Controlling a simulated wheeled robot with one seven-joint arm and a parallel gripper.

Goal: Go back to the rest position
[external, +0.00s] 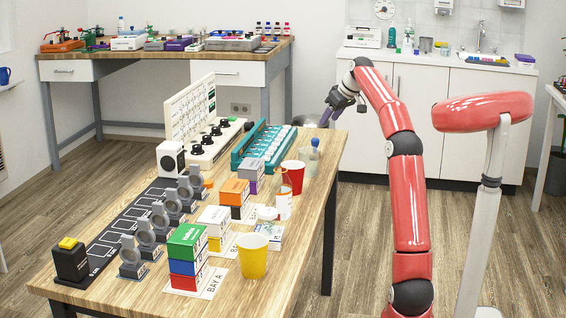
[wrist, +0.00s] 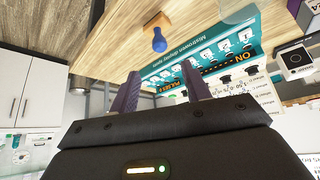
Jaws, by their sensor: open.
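My red arm reaches up from the lower right in the external view. My gripper (external: 329,115) is at its far end, above the far right corner of the wooden table (external: 262,292). In the wrist view my gripper (wrist: 163,88) shows two dark purple fingers spread apart, with nothing between them. It looks clear of the table and holds nothing.
A teal rack (external: 240,152) and a white panel with black knobs (external: 188,112) stand at the table's far end. Stacked boxes (external: 187,241), a yellow cup (external: 252,258) and a red cup (external: 293,176) stand nearer. White cabinets (external: 466,97) stand behind my arm.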

